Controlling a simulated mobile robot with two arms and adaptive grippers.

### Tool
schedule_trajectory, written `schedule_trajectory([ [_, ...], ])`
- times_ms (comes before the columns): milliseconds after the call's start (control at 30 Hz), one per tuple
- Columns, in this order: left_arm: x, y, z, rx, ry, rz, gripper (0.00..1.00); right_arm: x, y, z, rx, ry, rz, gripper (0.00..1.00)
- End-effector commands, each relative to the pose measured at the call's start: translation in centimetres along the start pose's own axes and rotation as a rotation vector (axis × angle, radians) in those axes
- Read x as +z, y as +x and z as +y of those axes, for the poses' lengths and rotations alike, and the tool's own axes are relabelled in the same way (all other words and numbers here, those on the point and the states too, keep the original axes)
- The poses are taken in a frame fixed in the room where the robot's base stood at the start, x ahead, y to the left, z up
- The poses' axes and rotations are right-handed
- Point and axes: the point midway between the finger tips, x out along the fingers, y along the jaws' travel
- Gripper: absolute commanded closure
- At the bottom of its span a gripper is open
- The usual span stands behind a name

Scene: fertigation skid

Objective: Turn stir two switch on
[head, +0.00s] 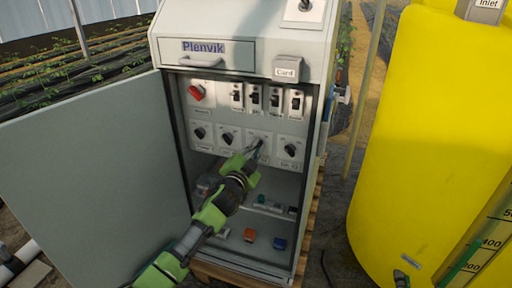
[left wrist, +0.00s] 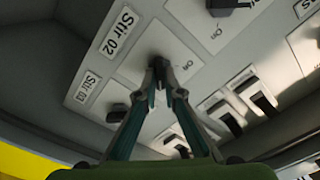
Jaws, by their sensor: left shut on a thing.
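The stir two switch (left wrist: 158,64) is a dark rotary knob on a pale plate marked "Stir 02" in the left wrist view. Its plate (head: 266,136) is third in the lower row of knobs inside the open cabinet in the head view. My left gripper (left wrist: 160,82) is shut on this knob, with one finger on each side. In the head view my left gripper (head: 256,150) reaches up to it and partly hides it. I cannot tell clearly which way the knob points. My right gripper is not in view.
The "Stir 03" knob (head: 290,150) is just right of the held one. Other knobs (head: 228,138), a red switch (head: 196,92) and several breakers (head: 255,98) are close by. The cabinet door (head: 90,180) stands open at left; a yellow tank (head: 430,130) is at right.

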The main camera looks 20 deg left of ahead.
Motion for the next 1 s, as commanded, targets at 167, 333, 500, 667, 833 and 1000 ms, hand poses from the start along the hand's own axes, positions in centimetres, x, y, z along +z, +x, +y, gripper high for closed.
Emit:
schedule_trajectory([
  [167,-0.2,0.1,-0.4,-0.006,0.008,0.005,1.0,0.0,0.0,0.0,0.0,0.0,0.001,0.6],
  [333,-0.3,0.1,-0.4,-0.007,0.007,0.005,1.0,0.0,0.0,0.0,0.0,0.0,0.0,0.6],
  [500,-0.2,0.1,-0.4,-0.006,0.006,0.004,0.75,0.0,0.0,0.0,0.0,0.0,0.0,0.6],
  [667,-0.1,0.1,-0.2,-0.003,0.005,0.003,0.75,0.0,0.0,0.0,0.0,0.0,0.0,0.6],
  [833,-0.1,-0.5,-0.1,-0.002,0.004,0.001,0.75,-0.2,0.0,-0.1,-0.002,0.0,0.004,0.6],
  [1000,0.1,-2.6,-0.1,-0.001,0.004,0.001,0.75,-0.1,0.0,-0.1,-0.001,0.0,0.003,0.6],
])
